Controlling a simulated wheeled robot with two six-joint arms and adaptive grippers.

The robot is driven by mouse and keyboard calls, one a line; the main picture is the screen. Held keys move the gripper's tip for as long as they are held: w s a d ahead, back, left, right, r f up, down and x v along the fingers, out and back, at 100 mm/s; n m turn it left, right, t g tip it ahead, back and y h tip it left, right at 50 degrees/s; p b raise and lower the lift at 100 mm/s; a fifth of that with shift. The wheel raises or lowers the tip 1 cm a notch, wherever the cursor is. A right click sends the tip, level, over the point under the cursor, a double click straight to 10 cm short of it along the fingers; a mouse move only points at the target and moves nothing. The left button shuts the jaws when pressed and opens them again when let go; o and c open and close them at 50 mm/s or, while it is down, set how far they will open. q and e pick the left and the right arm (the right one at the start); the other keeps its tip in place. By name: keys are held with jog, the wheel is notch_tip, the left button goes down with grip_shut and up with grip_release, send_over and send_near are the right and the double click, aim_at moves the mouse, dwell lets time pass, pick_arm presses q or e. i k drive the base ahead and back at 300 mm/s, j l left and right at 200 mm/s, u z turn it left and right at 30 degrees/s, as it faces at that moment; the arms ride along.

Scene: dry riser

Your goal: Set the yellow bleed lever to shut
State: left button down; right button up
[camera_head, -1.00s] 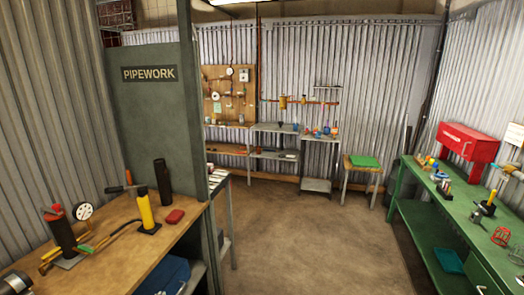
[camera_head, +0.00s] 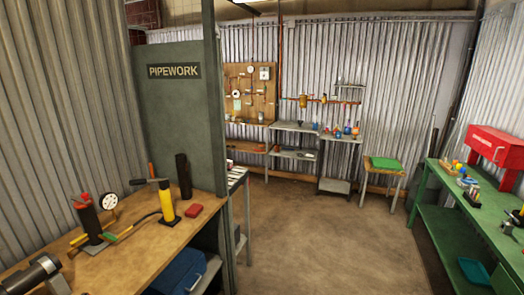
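I cannot make out a yellow bleed lever for certain in the head view. On the wooden bench at left, a yellow cylinder (camera_head: 167,205) stands upright on a dark base. Beside it on the left is a dark upright cylinder with a red top (camera_head: 88,217), with a white dial gauge (camera_head: 109,202) behind it. Small yellow and green parts lie around its foot, too small to read. On the far wall, a small brass-coloured fitting (camera_head: 303,101) sits on a pipe; its details are too small to tell. Neither of my grippers is in view.
A green partition marked PIPEWORK (camera_head: 180,110) stands behind the wooden bench (camera_head: 120,270). A green bench (camera_head: 450,225) with a red box (camera_head: 492,147) is at right. The floor (camera_head: 330,240) between is clear.

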aim_at(73, 243)
jog(key=u, duration=1.55)
jog(key=i+j+z, duration=0.1)
jog(key=j, duration=0.3)
jog(key=i, duration=0.05)
